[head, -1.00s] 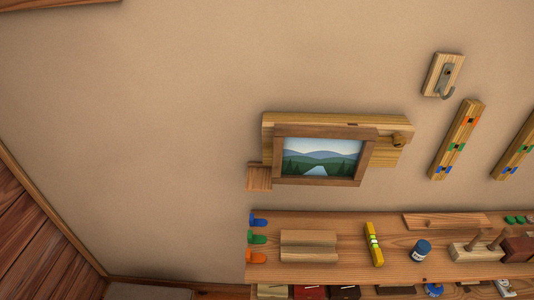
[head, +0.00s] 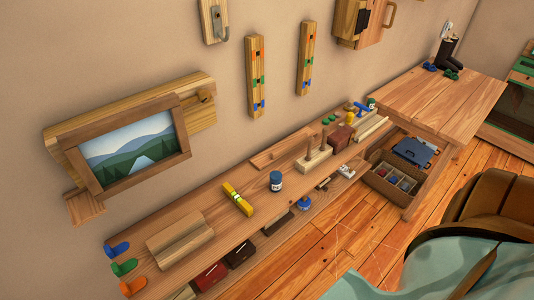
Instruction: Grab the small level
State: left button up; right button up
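A small yellow level (head: 238,199) with a pale green vial section near its middle lies on the long wooden shelf (head: 208,207). It sits between a grooved wooden block (head: 180,247) on its left and a blue jar (head: 276,181) on its right. Nothing covers it. Neither of my grippers is in the head view.
A framed landscape picture (head: 130,150) hangs above the shelf's left part. Blue, green and orange hooks (head: 124,267) are at its left end. A peg block (head: 314,157) stands right of the jar. A wooden table (head: 435,97) and a brown chair (head: 497,210) are at right.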

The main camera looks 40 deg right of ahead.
aim_at(245, 206)
jog(key=z, duration=0.9)
jog(key=l+z, duration=0.2)
jog(key=k+l, duration=0.05)
